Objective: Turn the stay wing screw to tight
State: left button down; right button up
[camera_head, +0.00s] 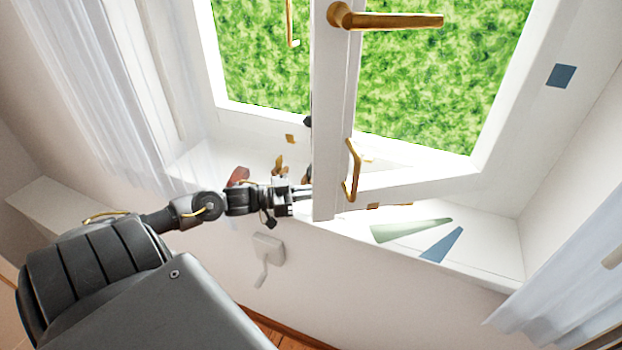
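A small brass wing-shaped piece (279,165), which looks like the stay wing screw, stands on the white window sill just behind my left gripper. My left gripper (304,193) reaches in from the left, low over the sill, with its fingertips at the bottom corner of the open window sash (324,205). The fingertips are small and partly against the white sash, so I cannot tell whether they are open or touching it. The wing piece looks apart from the fingers. The stay's arm is mostly hidden behind my gripper and the sash. My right gripper is out of view.
The sash carries a brass lever handle (400,20) and a brass pull (352,170). A red object (238,176) lies on the sill behind my wrist. Green (410,231) and blue (442,245) flat pieces lie at right. A white crank box (268,248) is on the wall below. Curtains hang both sides.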

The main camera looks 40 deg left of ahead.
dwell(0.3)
pick_arm(q)
jog(key=c, duration=1.6)
grip_release()
jog(key=shift+o, duration=0.2)
